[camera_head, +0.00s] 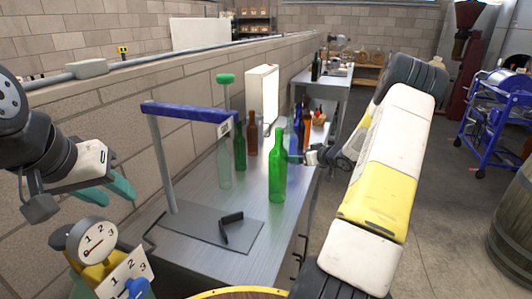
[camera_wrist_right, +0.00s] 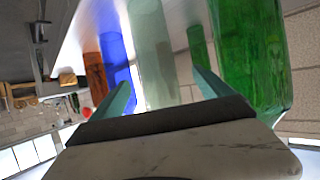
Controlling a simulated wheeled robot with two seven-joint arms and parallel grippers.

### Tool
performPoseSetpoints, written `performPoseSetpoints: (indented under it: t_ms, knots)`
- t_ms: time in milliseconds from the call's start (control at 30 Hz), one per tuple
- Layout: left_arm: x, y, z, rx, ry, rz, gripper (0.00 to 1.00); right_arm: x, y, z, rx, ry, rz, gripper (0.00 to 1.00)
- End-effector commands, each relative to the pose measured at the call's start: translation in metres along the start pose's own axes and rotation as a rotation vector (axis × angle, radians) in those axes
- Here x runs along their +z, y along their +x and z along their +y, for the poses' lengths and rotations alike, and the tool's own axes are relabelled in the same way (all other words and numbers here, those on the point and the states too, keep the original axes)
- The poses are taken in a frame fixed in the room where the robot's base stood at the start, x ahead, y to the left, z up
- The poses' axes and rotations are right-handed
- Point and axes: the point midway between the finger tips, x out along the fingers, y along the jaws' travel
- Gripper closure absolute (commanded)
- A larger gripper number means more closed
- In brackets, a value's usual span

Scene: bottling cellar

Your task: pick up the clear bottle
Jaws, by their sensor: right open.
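The clear bottle (camera_head: 224,168) stands on the metal table, left of the bright green bottle (camera_head: 277,172) in the head view. A green knob shows above it. In the right wrist view a pale see-through bottle (camera_wrist_right: 152,45) lies ahead between my finger lines; I cannot tell whether it is the same one. My left gripper (camera_head: 112,190) is open and empty, left of the table.
Blue (camera_head: 297,130), brown (camera_head: 252,135) and dark green (camera_head: 240,150) bottles stand close by. A grey stand (camera_head: 165,170) with a blue bar occupies the table's left. The bright green bottle (camera_wrist_right: 252,55) is close beside my right fingers. A wall borders the table.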

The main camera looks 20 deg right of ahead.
Motion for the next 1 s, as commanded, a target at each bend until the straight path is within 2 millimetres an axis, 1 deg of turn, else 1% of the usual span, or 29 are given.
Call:
performPoseSetpoints:
  t_ms: [33, 67, 167, 233, 467, 600, 733, 833, 1000]
  knots:
    - [0.0, 0.0, 0.0, 0.0, 0.0, 0.0, 0.64, 0.006, 0.001, 0.006, -0.009, -0.001, 0.022, 0.11]
    - [0.0, 0.0, 0.0, 0.0, 0.0, 0.0, 0.64, 0.008, 0.001, 0.008, -0.014, -0.003, 0.032, 0.11]
    - [0.0, 0.0, 0.0, 0.0, 0.0, 0.0, 0.64, 0.01, 0.005, 0.011, -0.026, -0.009, 0.057, 0.11]
    - [0.0, 0.0, 0.0, 0.0, 0.0, 0.0, 0.64, 0.01, 0.011, 0.012, -0.03, -0.011, 0.063, 0.11]
    - [0.0, 0.0, 0.0, 0.0, 0.0, 0.0, 0.64, 0.01, 0.037, 0.013, -0.029, -0.01, 0.062, 0.11]
    - [0.0, 0.0, 0.0, 0.0, 0.0, 0.0, 0.64, 0.01, 0.059, 0.016, -0.03, -0.01, 0.062, 0.11]
    - [0.0, 0.0, 0.0, 0.0, 0.0, 0.0, 0.64, 0.009, 0.075, 0.016, -0.029, -0.012, 0.062, 0.11]
    - [0.0, 0.0, 0.0, 0.0, 0.0, 0.0, 0.64, 0.009, 0.08, 0.017, -0.028, -0.011, 0.06, 0.11]
    - [0.0, 0.0, 0.0, 0.0, 0.0, 0.0, 0.64, 0.009, 0.08, 0.017, -0.027, -0.011, 0.06, 0.11]
